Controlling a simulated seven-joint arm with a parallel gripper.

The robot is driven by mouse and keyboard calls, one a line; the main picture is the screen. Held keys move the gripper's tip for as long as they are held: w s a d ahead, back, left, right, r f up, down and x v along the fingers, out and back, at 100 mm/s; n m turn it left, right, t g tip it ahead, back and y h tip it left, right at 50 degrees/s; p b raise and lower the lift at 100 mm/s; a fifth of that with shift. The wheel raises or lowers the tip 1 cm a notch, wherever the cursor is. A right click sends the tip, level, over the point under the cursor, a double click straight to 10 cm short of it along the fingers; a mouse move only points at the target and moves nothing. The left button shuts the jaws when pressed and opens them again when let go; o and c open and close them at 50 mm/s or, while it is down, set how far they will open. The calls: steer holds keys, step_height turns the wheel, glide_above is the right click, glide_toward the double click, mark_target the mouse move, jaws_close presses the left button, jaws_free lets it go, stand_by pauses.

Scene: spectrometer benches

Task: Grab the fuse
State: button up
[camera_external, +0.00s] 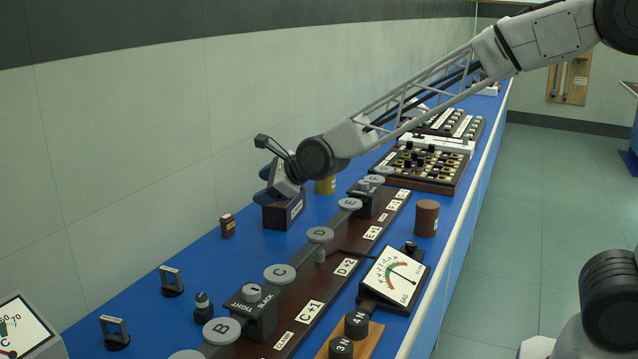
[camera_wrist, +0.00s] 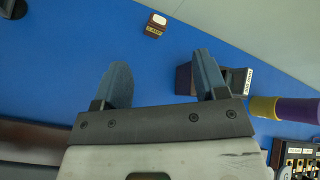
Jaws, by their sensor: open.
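I cannot read any label well enough to say which thing is the fuse. A small brown block with a pale top and a yellowish label (camera_external: 228,226) stands alone on the blue bench; it also shows at the top of the wrist view (camera_wrist: 155,25). A larger dark box with a white label (camera_external: 285,214) stands to its right, and in the wrist view (camera_wrist: 236,80) my right finger partly covers it. My gripper (camera_external: 265,184) is above the bench by the dark box. In the wrist view, its blue fingers (camera_wrist: 162,74) are apart with nothing between them.
A yellow cylinder (camera_external: 325,185) stands behind the dark box; the wrist view shows a yellow and purple cylinder (camera_wrist: 285,108). A long brown rail with grey discs (camera_external: 320,235), a dial meter (camera_external: 395,277) and a brown cylinder (camera_external: 427,218) lie to the right. Blue bench around the small block is clear.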

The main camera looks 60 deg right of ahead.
mark_target(229, 216)
steer(key=w+f+m, duration=0.2)
steer(key=w+f+m+t, duration=0.1)
steer(key=w+f+m, duration=0.1)
steer(key=f, duration=0.1)
steer(key=w+f+m+t, duration=0.1)
steer(key=w+f+m, duration=0.1)
steer(key=f+m, duration=0.1)
steer(key=shift+d+f+h, duration=0.2)
steer(key=shift+d+h, duration=0.05)
steer(key=shift+h, duration=0.15)
steer(key=shift+x, duration=1.3)
steer(key=shift+x, duration=2.6)
steer(key=shift+c, duration=0.3)
steer(key=c, duration=1)
